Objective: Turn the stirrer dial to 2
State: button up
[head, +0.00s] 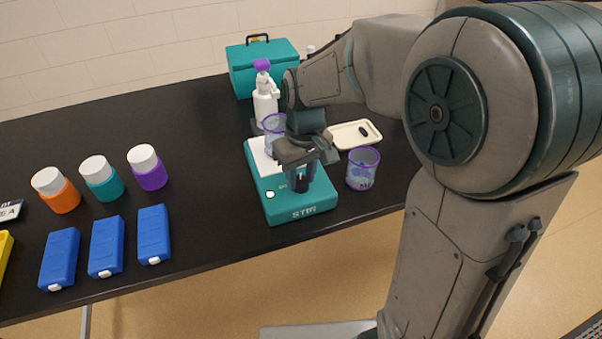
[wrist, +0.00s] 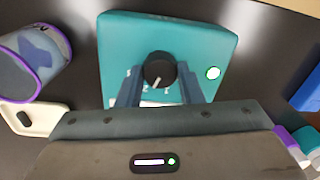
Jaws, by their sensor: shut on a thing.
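The teal stirrer (head: 300,205) stands near the front edge of the black table, with "STIR" on its front and a lit round light beside the dial. Its round black dial (wrist: 160,71) shows in the wrist view with a light pointer line; the number it points to is too small to read. My gripper (wrist: 160,86) comes down over the stirrer with a finger on each side of the dial, shut on it. In the head view my gripper (head: 300,180) covers most of the dial. A clear beaker with a purple rim (head: 275,124) stands at the stirrer's back, partly hidden by my arm.
Another purple-rimmed beaker (head: 363,170) stands close right of the stirrer, near a cream tray (head: 345,136) with a dark item. A white pump bottle (head: 265,105) and teal box (head: 246,72) are behind.

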dwell(0.3)
jog(key=o, duration=1)
jog(key=shift+r, duration=0.15)
